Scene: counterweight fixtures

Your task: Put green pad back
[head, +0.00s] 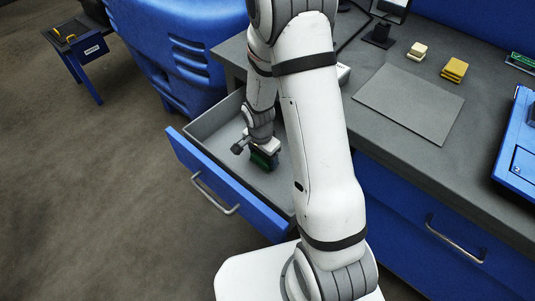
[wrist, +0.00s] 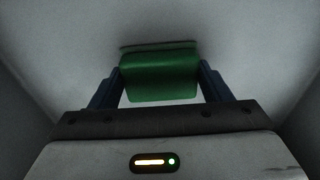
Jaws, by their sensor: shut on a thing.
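The green pad (wrist: 160,78) is between the two fingers of my gripper (wrist: 160,88) in the wrist view, and the gripper is shut on it. In the head view my gripper (head: 262,158) is inside the open blue-fronted drawer (head: 207,188), and the green pad (head: 262,160) shows as a small dark green patch at its tip. The pad is close to the drawer's grey floor; I cannot tell whether it touches it. My forearm hides part of the drawer's right side.
The counter (head: 375,145) bears a flat grey mat (head: 408,103), stacked yellow pads (head: 454,69), a pale cream stack (head: 417,51) and a blue case (head: 518,150). Drawer walls stand close around my gripper. A blue bin (head: 185,45) stands behind the drawer.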

